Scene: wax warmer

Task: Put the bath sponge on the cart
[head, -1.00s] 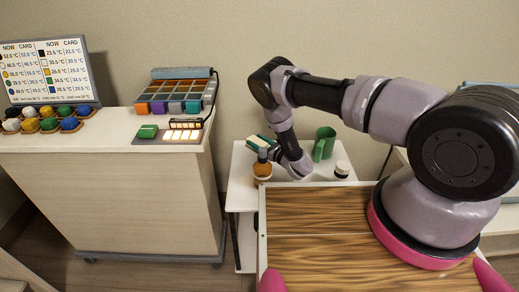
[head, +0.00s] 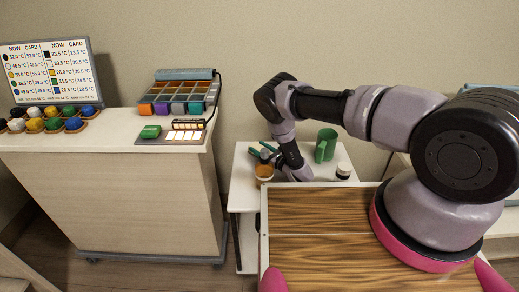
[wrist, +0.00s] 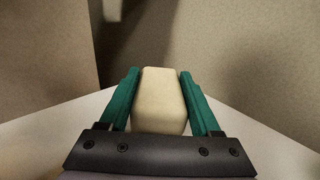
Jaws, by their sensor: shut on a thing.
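The cream, block-shaped bath sponge (wrist: 160,100) is between the two teal fingers of my gripper (wrist: 158,85) in the wrist view. My gripper is shut on it. In the head view my gripper (head: 263,151) is low over the back left of the white cart (head: 243,190), behind an amber jar. The sponge is hard to make out there. I cannot tell whether it touches the cart top.
The amber jar (head: 264,172) stands close to my gripper. A green mug (head: 326,145) and a small white-lidded jar (head: 343,170) stand at the cart's right. A wooden cabinet (head: 110,195) with a tray rack (head: 180,95) is at the left.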

